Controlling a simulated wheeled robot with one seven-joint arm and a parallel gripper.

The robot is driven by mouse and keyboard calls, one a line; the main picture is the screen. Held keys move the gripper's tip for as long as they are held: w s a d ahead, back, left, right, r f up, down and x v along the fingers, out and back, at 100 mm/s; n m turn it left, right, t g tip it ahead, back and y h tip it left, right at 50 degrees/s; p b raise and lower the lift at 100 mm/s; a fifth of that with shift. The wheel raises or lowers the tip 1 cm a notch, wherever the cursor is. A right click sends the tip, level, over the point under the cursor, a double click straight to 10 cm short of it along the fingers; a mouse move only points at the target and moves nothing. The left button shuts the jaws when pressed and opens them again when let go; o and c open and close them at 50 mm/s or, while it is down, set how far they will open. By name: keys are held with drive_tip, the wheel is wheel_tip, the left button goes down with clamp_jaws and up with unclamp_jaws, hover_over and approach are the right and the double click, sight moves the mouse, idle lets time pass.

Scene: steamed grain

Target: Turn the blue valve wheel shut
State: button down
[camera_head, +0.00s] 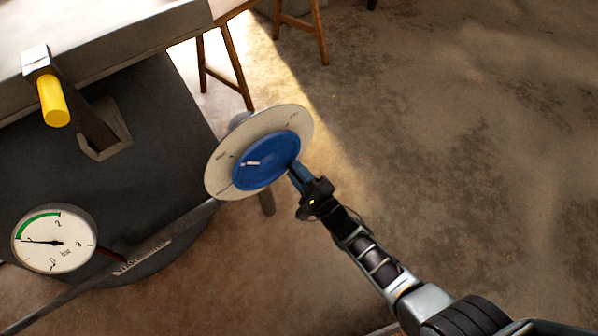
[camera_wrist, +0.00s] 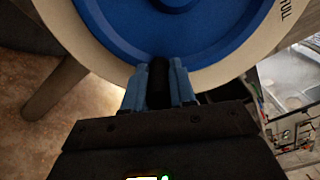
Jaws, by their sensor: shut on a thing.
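The blue valve wheel (camera_head: 262,163) sits in front of a round cream dial plate (camera_head: 224,174) with dark markings around its edge. A short white mark shows on the wheel's face, left of its middle. My gripper (camera_head: 293,172) reaches in from the lower right to the wheel's right edge. In the wrist view the wheel (camera_wrist: 190,30) fills the top, and my gripper (camera_wrist: 159,82) has its blue fingers closed around a dark knob (camera_wrist: 158,80) at the wheel's rim. The far side of the knob is hidden.
A pressure gauge (camera_head: 54,239) in bar and a yellow-handled lever (camera_head: 53,100) are at the left, by a dark vessel (camera_head: 165,115). A bar runs along the vessel's lower side. Wooden stool legs (camera_head: 240,70) stand behind. The floor at the right is clear.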

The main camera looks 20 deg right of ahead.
drive_tip(key=shift+s+a+f, duration=0.1)
drive_tip(key=shift+a, duration=0.05)
drive_tip(key=c, duration=0.9)
unclamp_jaws()
drive_tip(key=p+v, duration=0.2)
drive_tip(key=v, duration=0.5)
drive_tip(key=shift+s, duration=0.3)
drive_tip(key=shift+s, duration=0.1)
